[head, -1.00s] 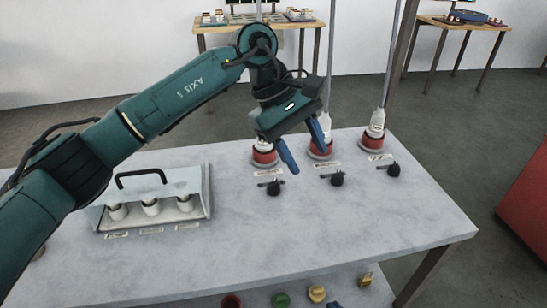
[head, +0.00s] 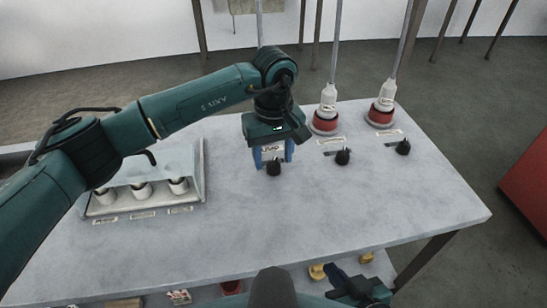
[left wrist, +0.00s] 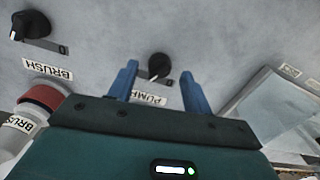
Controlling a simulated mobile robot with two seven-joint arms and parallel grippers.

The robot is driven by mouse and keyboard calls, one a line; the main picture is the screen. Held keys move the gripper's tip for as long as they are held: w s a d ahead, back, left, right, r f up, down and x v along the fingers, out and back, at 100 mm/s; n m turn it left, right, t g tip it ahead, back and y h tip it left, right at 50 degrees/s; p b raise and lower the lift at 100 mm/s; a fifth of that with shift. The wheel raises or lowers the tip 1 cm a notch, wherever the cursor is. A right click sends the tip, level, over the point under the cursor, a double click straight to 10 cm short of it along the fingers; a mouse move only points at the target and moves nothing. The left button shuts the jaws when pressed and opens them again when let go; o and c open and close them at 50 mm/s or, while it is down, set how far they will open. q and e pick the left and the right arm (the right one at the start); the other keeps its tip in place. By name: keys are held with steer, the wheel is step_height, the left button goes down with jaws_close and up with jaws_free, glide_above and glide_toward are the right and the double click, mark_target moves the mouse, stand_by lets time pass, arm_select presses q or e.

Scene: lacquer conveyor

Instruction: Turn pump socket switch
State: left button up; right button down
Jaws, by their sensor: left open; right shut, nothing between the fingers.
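The pump switch is a black knob (head: 274,168) on the grey table, leftmost of three in a row. It also shows in the left wrist view (left wrist: 158,66), with its PUMP label (left wrist: 149,99) behind it. My left gripper (head: 273,155) is open and points down at this knob. Its blue fingers stand either side of the label, and the knob is just ahead of the gap; I cannot tell if they touch it. The pump socket is hidden behind my left gripper. My right gripper (head: 352,285) is shut and empty at the bottom edge.
Two more black knobs (head: 343,156) (head: 403,147) stand to the right. Behind them are red sockets (head: 325,122) (head: 381,115) with white plugs and upright cables. A clear-lidded box with white cups (head: 142,192) is at left.

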arm_select(q)
steer(key=shift+f, duration=0.9)
steer(key=shift+c, duration=0.2)
steer(key=c, duration=0.9)
